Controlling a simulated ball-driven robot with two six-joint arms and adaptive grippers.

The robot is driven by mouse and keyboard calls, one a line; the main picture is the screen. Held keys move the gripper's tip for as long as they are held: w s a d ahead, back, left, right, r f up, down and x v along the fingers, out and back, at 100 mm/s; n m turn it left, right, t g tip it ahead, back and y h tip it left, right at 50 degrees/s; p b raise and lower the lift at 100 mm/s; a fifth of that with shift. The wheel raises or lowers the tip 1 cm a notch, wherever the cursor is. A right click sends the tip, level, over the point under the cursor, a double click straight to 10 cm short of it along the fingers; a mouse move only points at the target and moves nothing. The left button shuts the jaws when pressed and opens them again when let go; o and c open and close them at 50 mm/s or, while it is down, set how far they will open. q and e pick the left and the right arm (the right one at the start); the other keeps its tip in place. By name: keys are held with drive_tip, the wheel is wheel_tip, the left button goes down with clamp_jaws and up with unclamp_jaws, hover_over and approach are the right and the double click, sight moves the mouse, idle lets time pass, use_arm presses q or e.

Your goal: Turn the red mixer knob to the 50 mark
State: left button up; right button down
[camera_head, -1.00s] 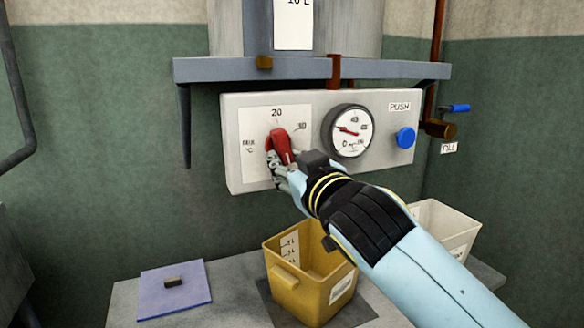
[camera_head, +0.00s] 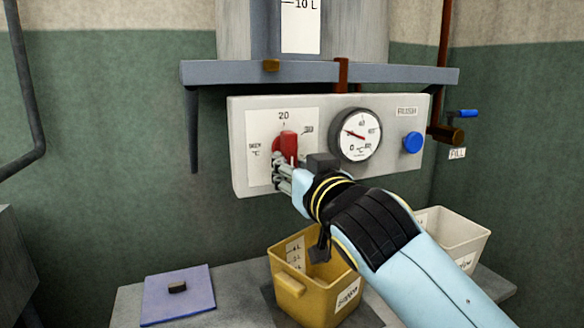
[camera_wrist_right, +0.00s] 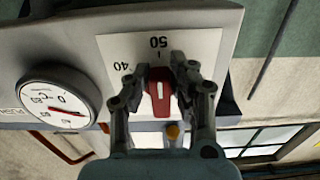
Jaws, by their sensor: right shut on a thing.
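The red mixer knob (camera_head: 288,146) sits on a white dial card (camera_head: 258,135) on the wall panel. In the head view 20 shows above it and 30 to its upper right. My right gripper (camera_head: 284,172) is shut on the knob. In the right wrist view, which is upside down, the knob (camera_wrist_right: 159,93) is between the two fingers of my right gripper (camera_wrist_right: 160,88). Its white line runs up and down and points at or very near the 50 mark (camera_wrist_right: 158,43). The 40 mark (camera_wrist_right: 121,66) shows to the left. My left gripper is out of view.
A round gauge (camera_head: 355,135) and a blue push button (camera_head: 412,142) are right of the knob. A shelf (camera_head: 330,73) juts out above the panel. A yellow bin (camera_head: 300,290), a white bin (camera_head: 463,238) and a blue pad (camera_head: 178,300) are below.

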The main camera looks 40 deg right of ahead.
drive_tip(key=c, duration=1.2)
unclamp_jaws()
drive_tip(key=shift+f, duration=0.1)
drive_tip(key=shift+o, duration=0.2)
drive_tip(key=v, duration=1.2)
